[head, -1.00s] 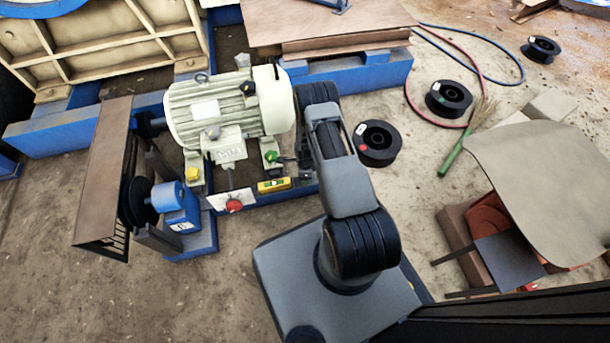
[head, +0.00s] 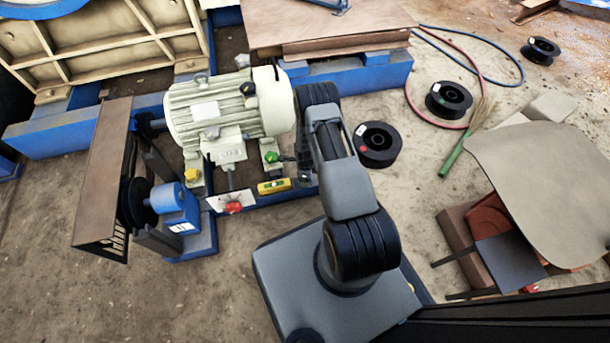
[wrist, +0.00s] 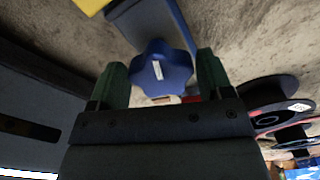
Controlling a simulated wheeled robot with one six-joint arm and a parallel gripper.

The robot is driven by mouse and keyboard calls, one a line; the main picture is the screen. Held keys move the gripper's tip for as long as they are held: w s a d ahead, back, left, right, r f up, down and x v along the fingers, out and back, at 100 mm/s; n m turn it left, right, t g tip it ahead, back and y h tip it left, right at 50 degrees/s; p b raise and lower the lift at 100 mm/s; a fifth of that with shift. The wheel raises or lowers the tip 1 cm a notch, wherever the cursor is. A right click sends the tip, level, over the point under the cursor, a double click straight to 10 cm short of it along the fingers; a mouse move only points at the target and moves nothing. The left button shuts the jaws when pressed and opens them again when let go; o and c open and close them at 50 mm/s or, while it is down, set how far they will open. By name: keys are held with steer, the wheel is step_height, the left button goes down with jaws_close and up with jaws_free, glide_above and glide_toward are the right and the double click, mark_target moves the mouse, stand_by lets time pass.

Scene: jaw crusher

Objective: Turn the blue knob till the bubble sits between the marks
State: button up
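The blue star-shaped knob (wrist: 160,72) with a white mark shows in the wrist view, between the two green fingers of my gripper (wrist: 162,66). The fingers are apart, one on each side of the knob; I cannot tell whether they touch it. In the head view the blue knob is hidden by my arm. A yellow level (head: 273,186) with a greenish vial lies on the blue frame by the motor. Its bubble and marks are too small to read.
The cream motor (head: 228,108) stands beside the level. A green knob (head: 270,157), a yellow knob (head: 192,175) and a red knob (head: 234,208) are close by. A black spool (head: 377,144) lies on the ground right of my arm.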

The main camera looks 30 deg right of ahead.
steer(key=shift+o, duration=1.1)
step_height(320, 180, up, 14)
steer(key=p, duration=0.5)
steer(key=shift+p, duration=0.35)
steer(key=shift+f, duration=0.1)
